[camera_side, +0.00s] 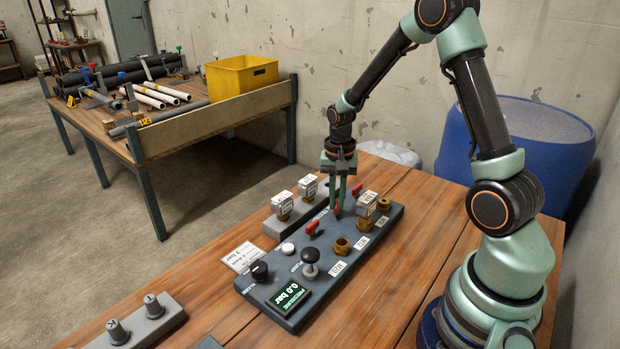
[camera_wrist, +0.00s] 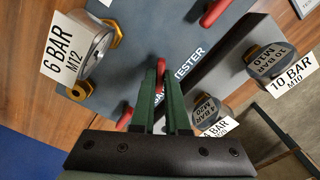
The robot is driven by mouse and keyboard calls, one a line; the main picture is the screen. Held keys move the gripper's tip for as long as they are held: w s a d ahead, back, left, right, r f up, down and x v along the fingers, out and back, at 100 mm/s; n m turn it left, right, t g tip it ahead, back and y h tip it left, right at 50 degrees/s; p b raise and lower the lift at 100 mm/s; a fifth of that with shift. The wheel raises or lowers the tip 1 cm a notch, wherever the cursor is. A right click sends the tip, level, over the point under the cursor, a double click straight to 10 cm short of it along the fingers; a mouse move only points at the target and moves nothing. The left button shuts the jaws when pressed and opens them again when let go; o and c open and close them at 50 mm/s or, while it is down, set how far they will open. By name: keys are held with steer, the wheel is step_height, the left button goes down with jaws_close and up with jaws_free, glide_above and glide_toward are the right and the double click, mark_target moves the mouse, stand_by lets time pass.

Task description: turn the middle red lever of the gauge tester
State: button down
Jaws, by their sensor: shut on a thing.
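The gauge tester (camera_side: 325,262) is a dark grey panel on the wooden bench, with a display reading 0.0 bar. Three red levers stand in a row along it. My gripper (camera_side: 338,209) points down at the middle red lever. In the wrist view its green fingers (camera_wrist: 163,82) are shut on the middle red lever (camera_wrist: 160,70), mostly hidden between them. One outer red lever (camera_wrist: 213,12) shows at the top, and the other (camera_wrist: 125,118) lies left of the fingers, partly covered. A 6 BAR M12 gauge (camera_wrist: 92,52) sits by a brass fitting on the tester.
A grey rack with two gauges (camera_side: 284,204) stands beside the tester, close to my gripper; in the wrist view they read 10 BAR (camera_wrist: 266,62) and 4 BAR (camera_wrist: 205,108). A black pump knob (camera_side: 310,256) rises from the tester. A blue barrel (camera_side: 520,150) stands behind my arm.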

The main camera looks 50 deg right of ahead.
mark_target(337, 203)
steer(key=m, duration=0.6)
steer(key=shift+r, duration=0.1)
steer(key=shift+m, duration=0.3)
stand_by(0.3)
steer(key=c, duration=0.9)
jaws_free()
step_height(337, 203, up, 12)
steer(key=shift+r, duration=0.1)
